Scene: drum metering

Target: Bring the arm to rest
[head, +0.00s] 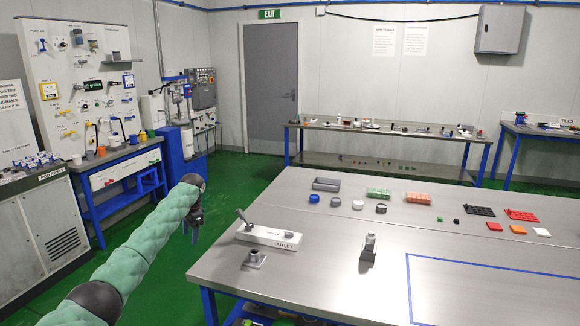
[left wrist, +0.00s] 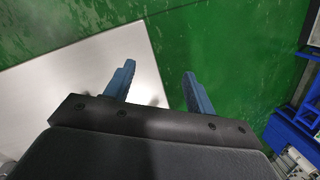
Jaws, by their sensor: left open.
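My left arm, in a green padded sleeve, comes in from the lower left of the head view. Its gripper (head: 195,228) hangs over the green floor, just left of the steel table (head: 330,285) and apart from it. In the left wrist view the two blue fingers (left wrist: 158,88) are spread wide with nothing between them. The green floor and the table's corner (left wrist: 85,75) lie below them. My right gripper is in neither view.
On the table stand a white outlet block (head: 270,236) with a lever, a grey flanged fitting (head: 254,259) and a small dark stand (head: 368,250). Trays and small parts line its far side. A blue bench (head: 120,165) stands at the left wall. Green floor lies between.

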